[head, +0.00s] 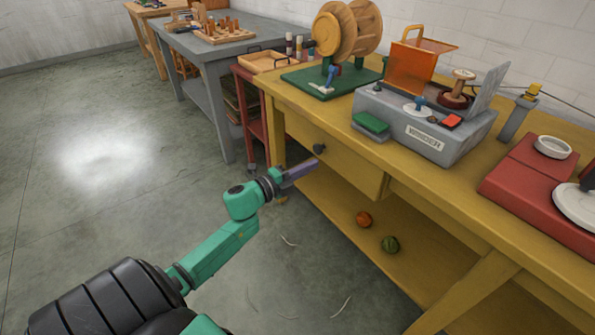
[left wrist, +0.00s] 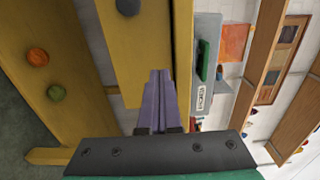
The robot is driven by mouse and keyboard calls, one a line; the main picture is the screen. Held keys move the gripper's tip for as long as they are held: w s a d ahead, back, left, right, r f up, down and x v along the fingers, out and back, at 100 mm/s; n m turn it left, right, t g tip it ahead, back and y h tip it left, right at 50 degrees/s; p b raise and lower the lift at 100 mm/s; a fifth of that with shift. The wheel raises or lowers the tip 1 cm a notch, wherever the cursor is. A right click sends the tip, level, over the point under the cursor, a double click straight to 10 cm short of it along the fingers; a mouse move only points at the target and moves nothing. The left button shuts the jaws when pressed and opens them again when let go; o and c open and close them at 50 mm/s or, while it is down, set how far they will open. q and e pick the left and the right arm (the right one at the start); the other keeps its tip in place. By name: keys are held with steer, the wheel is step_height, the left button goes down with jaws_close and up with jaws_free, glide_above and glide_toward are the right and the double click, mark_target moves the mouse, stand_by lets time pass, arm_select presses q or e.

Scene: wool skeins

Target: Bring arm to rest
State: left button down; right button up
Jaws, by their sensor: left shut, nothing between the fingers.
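My left arm, green with a black upper part, reaches in from the lower left in the head view. Its left gripper (head: 301,171) has purple fingers and is in front of the yellow table's drawer, close to the drawer knob (head: 319,149). In the left wrist view the two purple fingers (left wrist: 160,80) lie together, shut with nothing between them. I cannot tell from these views whether the fingertips touch the drawer front. My right gripper is not in view.
The yellow table (head: 470,190) carries a grey winder machine (head: 425,125), a wooden reel on a green base (head: 330,80) and a red device (head: 540,180). An orange ball (head: 364,219) and a green ball (head: 390,244) lie on its lower shelf. Floor at left is clear.

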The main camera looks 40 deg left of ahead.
arm_select(q)
steer(key=s+a+f+n+g+y, duration=0.15)
steer(key=s+f+n, duration=0.25)
steer(key=f, duration=0.4)
steer(key=s+a+f+n+g+y, duration=0.1)
steer(key=s+f+n+g+y, duration=0.2)
steer(key=f+n, duration=0.35)
steer(key=s+a+f+n+g+y, duration=0.1)
steer(key=s+f+n+g+y, duration=0.2)
steer(key=f, duration=0.7)
steer(key=s+d+f+n+g, duration=0.3)
steer(key=s+d+f, duration=0.1)
steer(key=s+f, duration=0.55)
steer(key=s+d+f+n+g+h, duration=0.3)
steer(key=s+d+f+g, duration=0.45)
steer(key=s, duration=0.55)
steer(key=s+a+r+t+p, duration=0.1)
steer(key=s+r+p, duration=0.9)
steer(key=p, duration=1)
steer(key=shift+s+a+r+t+y+p, duration=0.2)
steer(key=shift+s+r+t+y+p, duration=0.2)
steer(key=shift+r, duration=0.2)
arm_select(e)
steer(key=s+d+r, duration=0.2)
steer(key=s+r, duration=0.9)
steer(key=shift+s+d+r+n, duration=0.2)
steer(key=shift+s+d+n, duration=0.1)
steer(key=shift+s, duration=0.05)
